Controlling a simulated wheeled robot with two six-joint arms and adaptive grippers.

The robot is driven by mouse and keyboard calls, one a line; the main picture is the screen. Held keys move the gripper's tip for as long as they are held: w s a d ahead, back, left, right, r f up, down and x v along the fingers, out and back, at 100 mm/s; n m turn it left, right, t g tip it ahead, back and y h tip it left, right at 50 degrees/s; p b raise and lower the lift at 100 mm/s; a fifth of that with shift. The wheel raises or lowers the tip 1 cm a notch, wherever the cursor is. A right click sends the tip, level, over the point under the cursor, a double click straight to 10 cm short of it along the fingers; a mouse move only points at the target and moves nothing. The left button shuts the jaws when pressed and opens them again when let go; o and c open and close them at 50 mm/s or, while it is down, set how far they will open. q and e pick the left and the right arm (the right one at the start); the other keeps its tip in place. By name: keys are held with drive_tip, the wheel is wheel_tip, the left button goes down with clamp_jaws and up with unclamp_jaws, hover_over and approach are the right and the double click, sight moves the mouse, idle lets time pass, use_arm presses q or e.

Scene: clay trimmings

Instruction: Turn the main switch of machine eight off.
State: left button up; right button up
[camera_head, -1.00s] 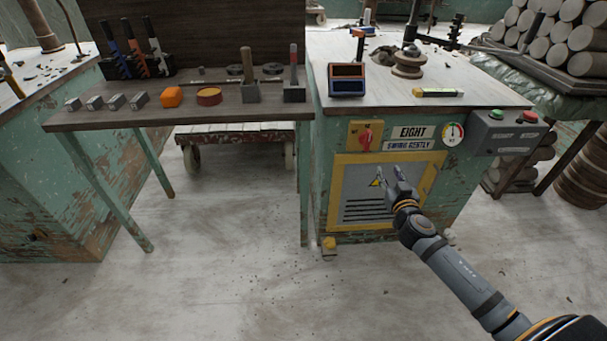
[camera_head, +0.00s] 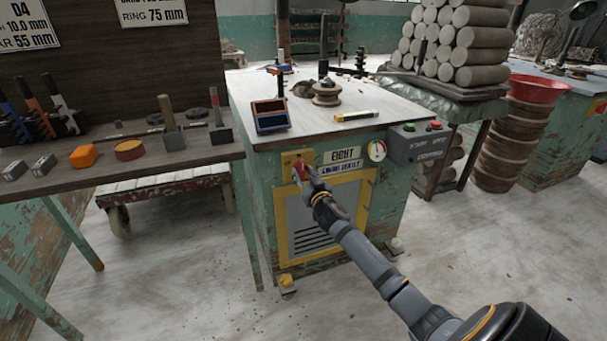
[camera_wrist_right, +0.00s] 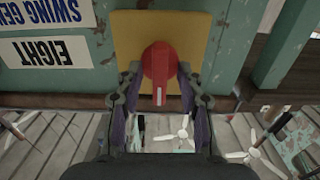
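The main switch is a red rotary knob (camera_head: 299,167) on a yellow plate (camera_head: 291,158) at the upper left of the front of machine eight (camera_head: 262,200). The name plate reading EIGHT (camera_head: 343,154) is just right of it. In the right wrist view, which is upside down, the red knob (camera_wrist_right: 160,65) with a pale pointer mark sits on the yellow plate (camera_wrist_right: 198,30). My right gripper (camera_head: 305,178) is at the knob. Its fingers (camera_wrist_right: 160,78) are open, one on each side of the knob, with narrow gaps showing. My left gripper is not in view.
A gauge (camera_head: 377,151) and a grey box with green and red buttons (camera_head: 418,143) are right of the switch. A vented yellow-framed panel (camera_head: 325,220) is below. A dark bench (camera_head: 215,155) with tools stands left. Floor in front is clear.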

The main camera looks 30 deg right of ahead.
drive_tip(key=shift+c, duration=0.3)
clamp_jaws()
